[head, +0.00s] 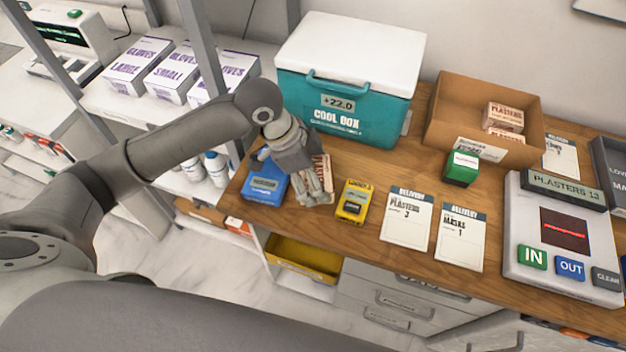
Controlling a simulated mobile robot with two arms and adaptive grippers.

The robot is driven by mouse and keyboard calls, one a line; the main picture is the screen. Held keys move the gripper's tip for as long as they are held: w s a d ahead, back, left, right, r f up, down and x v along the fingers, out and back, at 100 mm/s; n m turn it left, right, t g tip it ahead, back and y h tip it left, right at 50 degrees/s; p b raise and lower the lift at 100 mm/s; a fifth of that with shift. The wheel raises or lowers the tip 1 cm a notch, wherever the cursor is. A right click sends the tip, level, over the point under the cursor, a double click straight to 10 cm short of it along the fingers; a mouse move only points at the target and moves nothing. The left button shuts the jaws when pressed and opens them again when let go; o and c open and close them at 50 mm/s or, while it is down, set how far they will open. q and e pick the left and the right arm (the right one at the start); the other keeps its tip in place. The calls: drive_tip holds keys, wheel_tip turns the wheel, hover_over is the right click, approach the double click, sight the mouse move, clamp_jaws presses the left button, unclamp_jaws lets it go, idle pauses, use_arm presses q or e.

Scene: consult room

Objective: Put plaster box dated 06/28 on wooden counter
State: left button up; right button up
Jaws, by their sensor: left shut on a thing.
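The wooden counter (385,165) runs across the middle and right of the head view. My left gripper (318,190) is over its left part, pointing down, shut on a small beige plaster box (327,167) with red print. The fingers hide much of this box; its date cannot be read, and I cannot tell whether it touches the counter. More plaster boxes (503,115) lie in an open cardboard carton (448,120) at the back right; their dates are too small to read. My right gripper is not in view.
A blue device (265,184) and a yellow device (355,202) flank the gripper. Behind stands the teal cool box (340,110). Delivery notes (407,216), a green box (461,169) and a scanner (560,245) reading "PLASTERS 13" are further right. A yellow-lined drawer (305,260) is open below.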

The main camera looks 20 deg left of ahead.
use_arm(q)
drive_tip(key=shift+w+a+f, duration=0.15)
drive_tip(key=shift+a+f, duration=0.1)
drive_tip(key=shift+f, duration=0.1)
drive_tip(key=shift+w+a+f+p, duration=0.15)
drive_tip(key=shift+f+p, duration=0.45)
drive_tip(key=shift+f, duration=1.1)
drive_tip(key=o, duration=0.9)
drive_tip(key=shift+f, duration=0.15)
drive_tip(key=b+v, duration=0.1)
drive_tip(key=v, duration=1.1)
